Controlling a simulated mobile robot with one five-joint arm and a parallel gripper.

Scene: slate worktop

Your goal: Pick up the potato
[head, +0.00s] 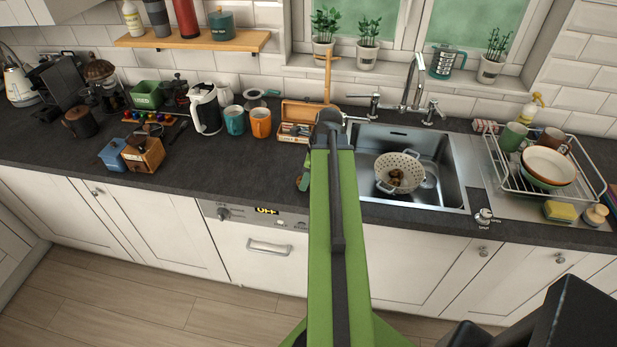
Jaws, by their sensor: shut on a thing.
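A white colander (383,187) with holes stands in the steel sink. A few small brown lumps (396,178) lie in it; they look like potatoes, but they are too small to tell for certain. My green arm runs up the middle of the head view to a dark joint at the back of the worktop. My gripper is hidden behind the arm, so its jaws and anything in them cannot be seen.
The sink (450,180) has a tall tap (413,80) behind it. A dish rack (510,180) with bowls stands to the right. Orange (261,123) and teal (234,120) mugs and a kettle (206,108) stand left. A small green item (304,180) shows beside my arm. The front worktop left of it is clear.

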